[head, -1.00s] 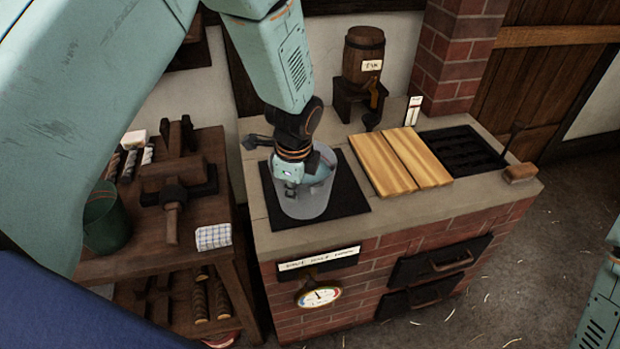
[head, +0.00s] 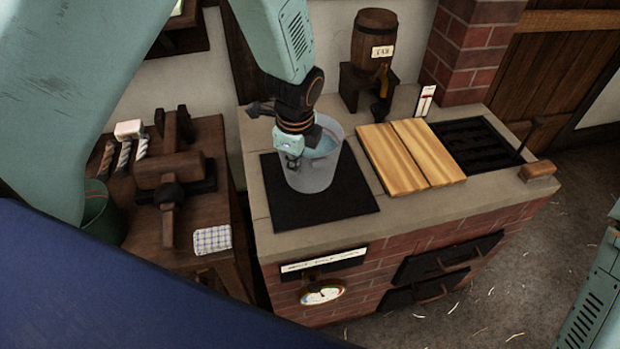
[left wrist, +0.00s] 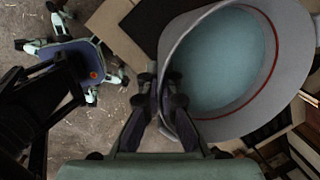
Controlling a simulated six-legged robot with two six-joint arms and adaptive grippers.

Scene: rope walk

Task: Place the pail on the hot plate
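The grey pail (head: 309,172) is over the black square hot plate (head: 345,203) on the brick stove's left part. I cannot tell whether its bottom touches the plate. My left gripper (head: 290,158) is at the pail's near-left rim. In the left wrist view, the pail (left wrist: 290,40) looks upright with pale blue liquid and a red line inside. The fingers of my left gripper (left wrist: 164,88) are close together on the pail's wall. Part of the hot plate (left wrist: 152,22) shows beside the pail there. My right gripper is out of view.
Wooden boards (head: 408,158) lie right of the hot plate, before a dark grate (head: 478,145). A small barrel (head: 374,40) on a stand is behind. A cluttered wooden bench (head: 205,265) with a green bucket (head: 100,212) stands left of the stove.

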